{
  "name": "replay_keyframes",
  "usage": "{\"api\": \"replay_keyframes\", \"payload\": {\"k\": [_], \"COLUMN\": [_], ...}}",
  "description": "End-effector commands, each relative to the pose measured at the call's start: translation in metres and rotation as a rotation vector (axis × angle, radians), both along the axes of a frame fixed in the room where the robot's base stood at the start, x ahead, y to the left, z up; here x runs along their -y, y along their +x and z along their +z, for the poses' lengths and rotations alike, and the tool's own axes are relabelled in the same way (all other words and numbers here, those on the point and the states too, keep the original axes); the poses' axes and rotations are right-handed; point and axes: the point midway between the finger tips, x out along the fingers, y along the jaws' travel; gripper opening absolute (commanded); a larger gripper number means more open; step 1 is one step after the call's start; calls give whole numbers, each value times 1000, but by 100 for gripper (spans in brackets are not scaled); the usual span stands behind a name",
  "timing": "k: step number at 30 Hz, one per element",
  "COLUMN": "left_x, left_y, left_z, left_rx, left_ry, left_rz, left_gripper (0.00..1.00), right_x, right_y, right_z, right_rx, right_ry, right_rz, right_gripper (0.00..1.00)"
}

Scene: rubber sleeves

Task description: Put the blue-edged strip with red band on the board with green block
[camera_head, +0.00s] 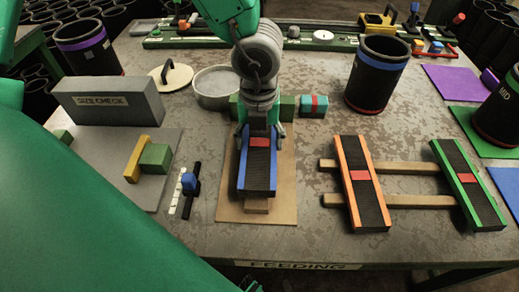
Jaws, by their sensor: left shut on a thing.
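The blue-edged strip with a red band (257,172) is dark and ribbed, and points toward me over the middle of a tan board (285,190). My left gripper (258,131) is shut on its far end. A wooden block (256,206) shows at the strip's near end; whether the strip touches it I cannot tell. Green blocks (287,108) show behind the gripper near the tan board's far edge, partly hidden. Another green block (155,157) sits on a grey board (150,190) at left, beside a yellow piece. My right gripper is not in view.
An orange-edged strip (360,183) and a green-edged strip (467,182) lie across two wooden rails at right. A blue-banded black sleeve (376,74) stands behind them. A grey SIZE CHECK block (111,107) stands at left. The table's front between tan board and rails is clear.

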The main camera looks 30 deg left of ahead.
Motion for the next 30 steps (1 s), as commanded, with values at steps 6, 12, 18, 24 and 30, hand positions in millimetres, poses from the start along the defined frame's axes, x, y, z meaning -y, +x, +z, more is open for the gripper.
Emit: {"api": "replay_keyframes", "payload": {"k": [6, 12, 18, 24, 30], "left_x": [-2, -2, -2, -1, -1], "left_y": [0, 0, 0, 0, 0], "left_z": [-35, -37, -40, -39, -35], "left_rx": [-3, -1, -1, -1, -1], "left_ry": [1, -1, -1, -1, -1], "left_rz": [-1, 0, 0, 0, 0], "left_gripper": [29, 29, 29, 79, 79], "right_x": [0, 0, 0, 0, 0], "right_y": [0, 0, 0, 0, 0], "right_z": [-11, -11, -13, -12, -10], "right_rx": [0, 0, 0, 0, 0], "right_ry": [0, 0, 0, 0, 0], "right_rz": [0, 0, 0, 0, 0], "right_gripper": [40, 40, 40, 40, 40]}}
